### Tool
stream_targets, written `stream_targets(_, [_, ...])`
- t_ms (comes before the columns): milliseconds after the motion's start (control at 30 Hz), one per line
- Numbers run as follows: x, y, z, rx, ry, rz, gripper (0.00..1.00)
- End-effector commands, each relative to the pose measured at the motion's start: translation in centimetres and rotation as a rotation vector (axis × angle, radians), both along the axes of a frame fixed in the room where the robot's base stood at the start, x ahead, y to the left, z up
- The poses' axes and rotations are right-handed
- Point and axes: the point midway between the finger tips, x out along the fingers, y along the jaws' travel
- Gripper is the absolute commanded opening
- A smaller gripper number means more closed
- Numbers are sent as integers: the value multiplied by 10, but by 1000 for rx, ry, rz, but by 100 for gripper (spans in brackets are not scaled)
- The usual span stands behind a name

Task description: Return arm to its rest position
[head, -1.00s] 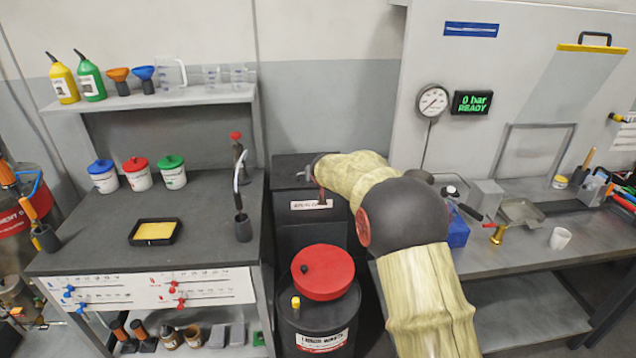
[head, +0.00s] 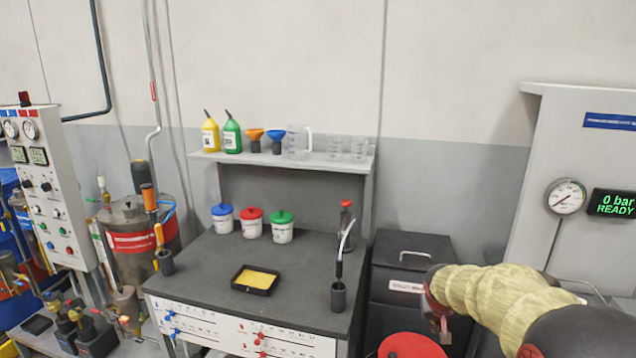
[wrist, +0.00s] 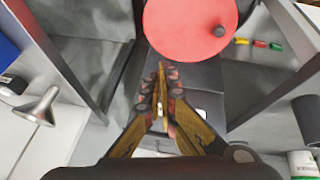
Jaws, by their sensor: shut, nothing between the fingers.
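My arm (head: 500,297), in a pale yellow sleeve with dark joints, reaches in from the lower right of the head view. Its far end is by the dark cabinet (head: 412,246) between the two benches. My gripper (wrist: 160,72) shows in the wrist view with its yellow fingers together and nothing between them. It points toward a round red lid (wrist: 190,25) ahead of it and is apart from it as far as I can see. The red lid also shows at the bottom edge of the head view (head: 411,346).
The left bench (head: 215,260) holds a tray with a yellow pad (head: 256,279), several lidded tubs and a dark holder (head: 338,296). A shelf above carries bottles and jugs. A control panel (head: 50,185) stands far left. In the wrist view, a metal funnel (wrist: 38,108) is at left.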

Motion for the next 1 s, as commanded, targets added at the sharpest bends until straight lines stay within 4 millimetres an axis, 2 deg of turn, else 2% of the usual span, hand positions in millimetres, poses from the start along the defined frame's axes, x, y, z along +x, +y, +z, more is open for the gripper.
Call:
stream_targets(33, [-31, 9, 12, 9, 37, 6, 0])
stream_targets(300, [-196, 68, 64, 94, 185, 67, 0])
stream_targets(500, [-298, 108, 91, 161, 194, 113, 0])
stream_targets(600, [-336, 124, 102, 188, 161, 128, 0])
stream_targets(700, [-359, 134, 115, 202, 101, 142, 0])
stream_targets(800, [-369, 138, 130, 197, 39, 161, 0])
stream_targets(900, [-371, 141, 147, 193, -12, 174, 0])
stream_targets(1000, [-372, 142, 153, 191, -31, 182, 0])
